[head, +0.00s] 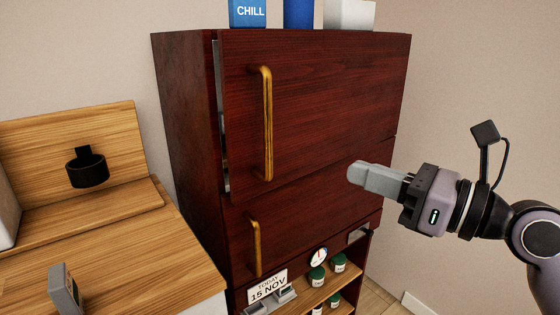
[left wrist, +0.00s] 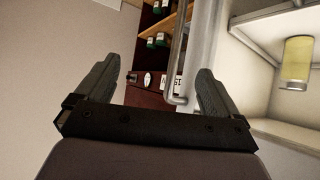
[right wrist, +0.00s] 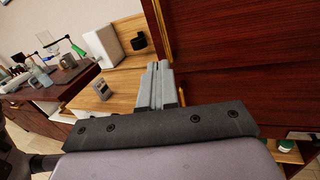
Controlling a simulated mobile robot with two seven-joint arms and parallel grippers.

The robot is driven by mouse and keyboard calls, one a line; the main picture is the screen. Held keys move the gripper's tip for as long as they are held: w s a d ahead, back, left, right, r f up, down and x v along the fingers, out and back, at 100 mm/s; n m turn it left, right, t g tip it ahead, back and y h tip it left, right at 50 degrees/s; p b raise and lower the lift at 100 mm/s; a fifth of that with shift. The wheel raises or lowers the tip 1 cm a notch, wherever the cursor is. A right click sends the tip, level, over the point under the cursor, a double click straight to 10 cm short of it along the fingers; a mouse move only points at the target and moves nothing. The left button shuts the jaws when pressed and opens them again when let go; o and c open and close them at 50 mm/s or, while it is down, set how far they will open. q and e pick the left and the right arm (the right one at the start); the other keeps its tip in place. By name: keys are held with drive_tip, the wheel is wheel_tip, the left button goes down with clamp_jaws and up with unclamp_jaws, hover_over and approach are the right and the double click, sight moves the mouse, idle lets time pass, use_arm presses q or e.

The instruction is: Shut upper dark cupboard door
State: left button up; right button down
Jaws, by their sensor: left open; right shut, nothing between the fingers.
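The upper dark cupboard door (head: 330,100) is dark red wood with an upright brass handle (head: 267,125) near its left edge. A narrow grey strip shows along that edge, so the door looks slightly ajar. The lower door (head: 310,220) with its own brass handle (head: 254,245) sits below it. My right gripper (head: 358,174) is shut and empty in front of the cupboard, near the upper door's lower right part; I cannot tell if it touches. In the right wrist view, dark red panels (right wrist: 240,50) fill the right side. My left gripper (left wrist: 150,90) is open and empty in its wrist view.
Boxes, one marked CHILL (head: 248,13), stand on top of the cupboard. Below the doors is an open shelf (head: 322,290) with green-topped jars. A wooden counter (head: 120,245) is at left. The left wrist view shows a metal bar (left wrist: 179,50) and a yellow jar (left wrist: 296,62).

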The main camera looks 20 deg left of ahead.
drive_tip(key=p, duration=0.2)
approach(271, 144)
drive_tip(key=shift+n+h, duration=0.3)
drive_tip(key=shift+n, duration=0.1)
drive_tip(key=x, duration=0.5)
drive_tip(key=shift+w+a+r, duration=0.1)
drive_tip(key=shift+a+r, duration=0.15)
drive_tip(key=shift+a, duration=0.15)
use_arm(q)
drive_tip(key=shift+s+a+r, duration=0.1)
drive_tip(key=shift+a+r, duration=0.25)
drive_tip(key=shift+r, duration=0.15)
use_arm(e)
drive_tip(key=shift+w+a, duration=0.2)
drive_tip(key=shift+a, duration=0.3)
use_arm(q)
drive_tip(key=shift+r, duration=0.1)
